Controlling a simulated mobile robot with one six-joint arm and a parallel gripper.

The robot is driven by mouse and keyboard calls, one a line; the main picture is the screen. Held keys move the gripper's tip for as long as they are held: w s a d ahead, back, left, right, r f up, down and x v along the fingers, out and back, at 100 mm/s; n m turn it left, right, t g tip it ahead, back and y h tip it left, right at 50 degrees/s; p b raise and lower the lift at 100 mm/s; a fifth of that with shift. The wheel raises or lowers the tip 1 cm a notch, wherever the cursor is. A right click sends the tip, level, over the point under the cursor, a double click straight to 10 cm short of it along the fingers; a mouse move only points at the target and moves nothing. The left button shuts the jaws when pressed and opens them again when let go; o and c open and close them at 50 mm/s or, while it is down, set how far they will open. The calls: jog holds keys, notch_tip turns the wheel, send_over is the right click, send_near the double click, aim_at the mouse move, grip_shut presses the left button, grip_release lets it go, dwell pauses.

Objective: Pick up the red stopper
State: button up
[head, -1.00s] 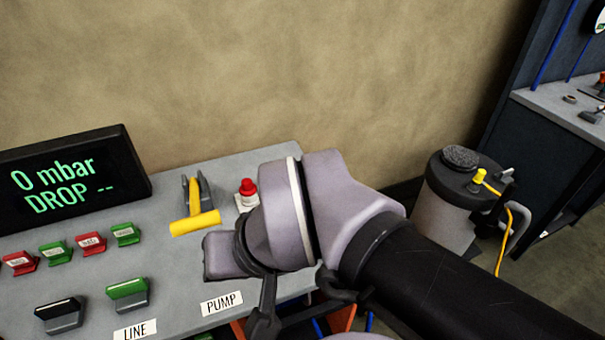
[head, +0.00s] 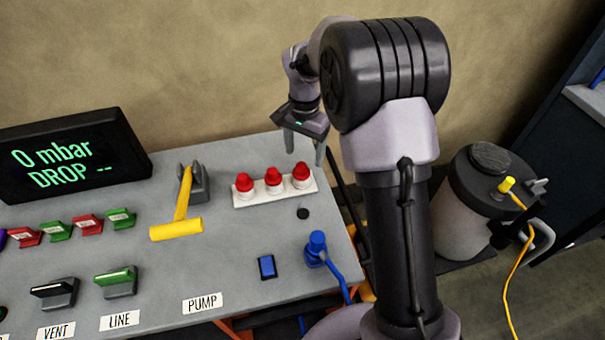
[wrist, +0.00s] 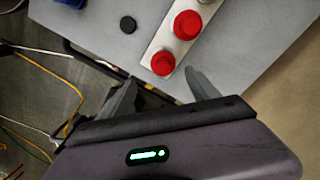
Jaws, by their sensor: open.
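Three red stoppers stand in a row on a white strip (head: 262,198) on the grey bench top. They are the left stopper (head: 244,182), the middle stopper (head: 273,176) and the right stopper (head: 301,172). My gripper (head: 304,150) is open and empty, above and behind the right end of the row. In the wrist view my gripper (wrist: 160,88) has its fingers apart. The end stopper (wrist: 163,63) shows just beyond the fingertips, with another stopper (wrist: 187,25) past it.
A black round knob (head: 303,213), a blue switch (head: 267,266) and a blue hose fitting (head: 317,246) sit in front of the strip. A yellow T-handle lever (head: 178,228) stands to its left. The bench's right edge is close by; a tank (head: 462,220) stands beyond.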

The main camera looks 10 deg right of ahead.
aim_at(302, 165)
jog(key=f, duration=0.2)
jog(key=f+b, duration=0.1)
jog(key=f, duration=0.1)
jog(key=f+b, duration=0.1)
jog(key=f, duration=0.2)
jog(key=shift+w+a, duration=0.2)
jog(key=shift+a, duration=0.15)
jog(key=shift+r, duration=0.1)
jog(key=shift+c, duration=0.2)
jog(key=c, duration=1.4)
jog(key=shift+r, duration=0.5)
notch_tip(302, 165, up, 3)
jog(key=shift+f+p, duration=0.1)
jog(key=shift+p, duration=0.7)
jog(key=s+a+r+p, duration=0.1)
jog(key=s+r, duration=0.1)
jog(key=s, duration=0.6)
jog(key=s+a+r+p, duration=0.2)
jog(key=s, duration=0.5)
jog(key=shift+s+a, duration=0.3)
jog(key=shift+s, duration=0.05)
